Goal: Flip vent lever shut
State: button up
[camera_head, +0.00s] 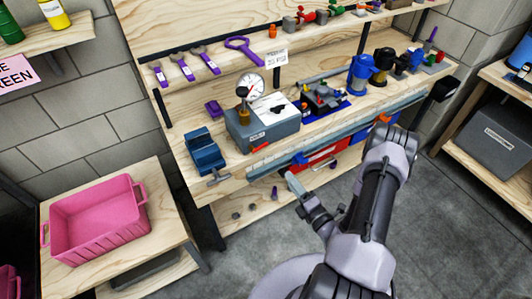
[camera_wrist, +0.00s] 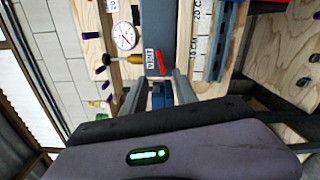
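The grey box (camera_head: 262,130) with a round dial gauge (camera_head: 251,85) on a brass fitting stands on the workbench. A small red lever (camera_head: 260,148) shows low on its front face. I take it to be the vent lever. The red lever also shows in the wrist view (camera_wrist: 161,62), beside a white label and just past my fingertips. My gripper (camera_head: 292,184) is in front of and below the bench edge, apart from the box. In the wrist view my gripper (camera_wrist: 159,78) has its two fingers spread with a gap between them. I cannot tell the lever's exact angle.
A blue vise (camera_head: 205,152) sits left of the box, with its handle sticking out over the bench front. A blue tray with parts (camera_head: 325,100) is to the right. Red and blue bins (camera_head: 318,157) hang below the bench edge. A pink crate (camera_head: 100,255) stands at left.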

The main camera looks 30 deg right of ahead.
aim_at(264, 146)
jog(key=w+b, duration=0.1)
jog(key=w, duration=1)
jog(key=w+b, duration=0.1)
jog(key=w, duration=0.4)
jog(key=shift+w+a+b, duration=0.15)
jog(key=shift+a+b, duration=0.2)
